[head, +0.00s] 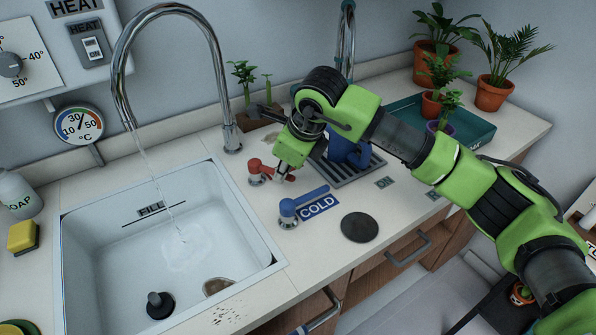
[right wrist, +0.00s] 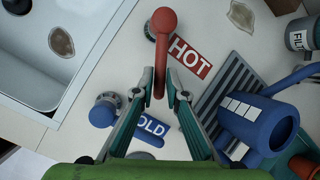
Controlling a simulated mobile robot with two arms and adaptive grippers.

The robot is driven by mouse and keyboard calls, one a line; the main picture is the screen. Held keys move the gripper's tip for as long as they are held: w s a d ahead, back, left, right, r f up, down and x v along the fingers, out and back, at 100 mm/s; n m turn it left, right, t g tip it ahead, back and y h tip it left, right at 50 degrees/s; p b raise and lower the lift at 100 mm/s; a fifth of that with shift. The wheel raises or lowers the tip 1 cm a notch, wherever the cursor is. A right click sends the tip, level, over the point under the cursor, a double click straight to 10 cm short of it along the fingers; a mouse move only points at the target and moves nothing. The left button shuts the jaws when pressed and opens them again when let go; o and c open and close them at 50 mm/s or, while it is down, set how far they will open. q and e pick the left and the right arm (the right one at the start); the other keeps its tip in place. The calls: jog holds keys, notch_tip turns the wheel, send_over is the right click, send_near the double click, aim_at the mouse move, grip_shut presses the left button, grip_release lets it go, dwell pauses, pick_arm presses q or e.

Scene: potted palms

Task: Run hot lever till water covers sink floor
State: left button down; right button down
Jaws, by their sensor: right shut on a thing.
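The red hot lever (head: 262,171) stands on the counter right of the sink (head: 222,190); its red handle (right wrist: 164,40) shows in the right wrist view beside the HOT label (right wrist: 190,62). My right gripper (right wrist: 160,92) is shut on the handle's end; in the head view the gripper (head: 286,172) partly hides it. Water (head: 158,185) runs from the tall curved spout (head: 128,100) into the sink and splashes on its floor. How far water covers the floor is hard to tell. A black plug (head: 160,304) sits on the sink floor. My left gripper is not in view.
The blue cold lever (head: 290,210) is close in front of the hot one. A blue jug (head: 350,150) stands on a grey drip grate (head: 352,178) beneath my right arm. Potted palms (head: 494,92) and a teal tray (head: 478,130) are at the back right. A black disc (head: 359,227) lies near the front.

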jog(key=shift+r, duration=0.1)
dwell(0.3)
jog(key=c, duration=2)
grip_release()
jog(key=v, duration=1.2)
